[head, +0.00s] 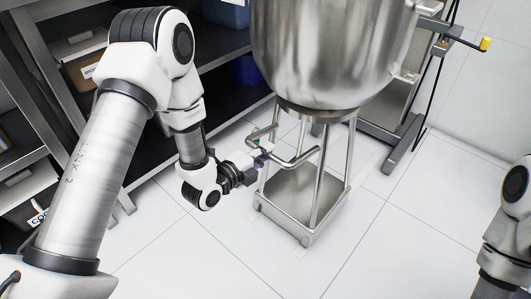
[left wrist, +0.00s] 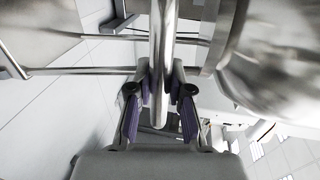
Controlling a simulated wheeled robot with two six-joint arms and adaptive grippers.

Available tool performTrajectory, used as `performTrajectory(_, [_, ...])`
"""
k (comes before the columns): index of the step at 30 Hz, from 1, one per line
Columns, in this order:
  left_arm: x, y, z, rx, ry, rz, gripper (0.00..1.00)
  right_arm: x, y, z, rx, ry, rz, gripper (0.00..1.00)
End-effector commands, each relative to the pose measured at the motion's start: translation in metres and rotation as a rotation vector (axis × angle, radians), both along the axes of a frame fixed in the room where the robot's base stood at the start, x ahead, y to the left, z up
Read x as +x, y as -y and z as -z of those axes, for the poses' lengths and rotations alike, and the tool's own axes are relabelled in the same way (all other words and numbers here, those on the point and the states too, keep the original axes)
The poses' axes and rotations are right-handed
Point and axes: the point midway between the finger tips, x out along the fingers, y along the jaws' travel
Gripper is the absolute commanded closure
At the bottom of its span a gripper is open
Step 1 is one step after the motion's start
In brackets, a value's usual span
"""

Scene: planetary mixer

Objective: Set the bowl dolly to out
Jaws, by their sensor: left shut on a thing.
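The bowl dolly (head: 305,239) is a steel frame with a square base on the tiled floor, and it carries the large steel mixer bowl (head: 330,50). A bent tube handle (head: 300,163) sticks out from its upper frame toward me. My left gripper (head: 264,150) is at the left part of this handle, shut on it. In the left wrist view the handle tube (left wrist: 161,50) runs between the two purple-padded fingers (left wrist: 160,95), and the bowl (left wrist: 275,55) shows at the right. Of my right arm only a link shows at the right edge; its gripper is out of view.
Dark shelving (head: 215,103) with boxes and a blue bin (head: 245,70) stands behind and left of the dolly. The mixer's stand (head: 405,147) and a yellow-tipped lever (head: 485,44) are at the right. The floor (head: 190,255) in front of the dolly is clear.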

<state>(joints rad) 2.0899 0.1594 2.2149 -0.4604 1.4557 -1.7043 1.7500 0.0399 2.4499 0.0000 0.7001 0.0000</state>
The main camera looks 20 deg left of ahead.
Motion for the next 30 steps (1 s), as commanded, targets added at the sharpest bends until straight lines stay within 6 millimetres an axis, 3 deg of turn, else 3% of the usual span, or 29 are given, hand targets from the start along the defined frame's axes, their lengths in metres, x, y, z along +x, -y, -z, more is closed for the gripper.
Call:
performTrajectory(4, [-0.004, 0.001, 0.004, 0.000, -0.015, 0.002, 1.00, 0.000, 0.000, 0.000, 0.000, 0.000, 0.000, 0.51])
performTrajectory(5, [-0.004, 0.001, 0.004, 0.000, -0.015, 0.002, 0.77, 0.000, 0.000, 0.000, 0.000, 0.000, 0.000, 0.51])
performTrajectory(7, [-0.004, 0.001, 0.004, 0.000, -0.015, 0.002, 0.55, 0.000, 0.000, 0.000, 0.000, 0.000, 0.000, 0.51])
performTrajectory(17, [-0.005, -0.001, 0.002, -0.001, -0.010, 0.000, 0.55, 0.000, 0.000, 0.000, 0.000, 0.000, 0.000, 0.51])
performTrajectory(30, [-0.070, -0.025, -0.012, -0.003, -0.013, -0.002, 0.55, 0.000, 0.000, 0.000, 0.000, 0.000, 0.000, 0.51])
